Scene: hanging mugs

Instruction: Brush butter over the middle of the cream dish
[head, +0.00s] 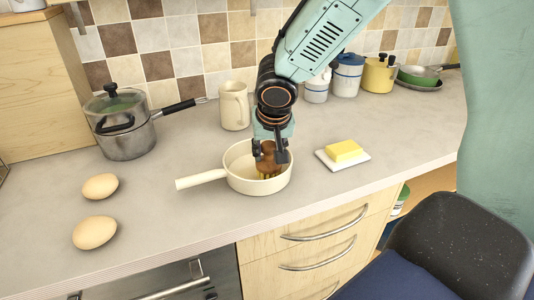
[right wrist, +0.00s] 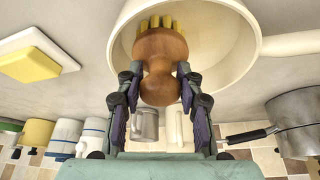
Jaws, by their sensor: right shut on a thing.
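The cream dish (head: 240,183), a round pan with a side handle pointing left, stands on the counter; its bowl also shows in the right wrist view (right wrist: 240,50). My right gripper (head: 270,153) is shut on a brown wooden brush (right wrist: 162,60) with yellow bristles. The brush (head: 268,163) is inside the dish, bristles down, near its middle. I cannot tell whether the bristles touch the bottom. A yellow butter block (head: 344,150) lies on a white plate (head: 352,163) to the right of the dish. My left gripper is not in view.
A cream mug (head: 234,106) stands behind the dish. A lidded steel pot (head: 121,122) stands at the left, with two eggs (head: 100,187) in front of it. Canisters (head: 347,76) and pans (head: 418,76) line the back right.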

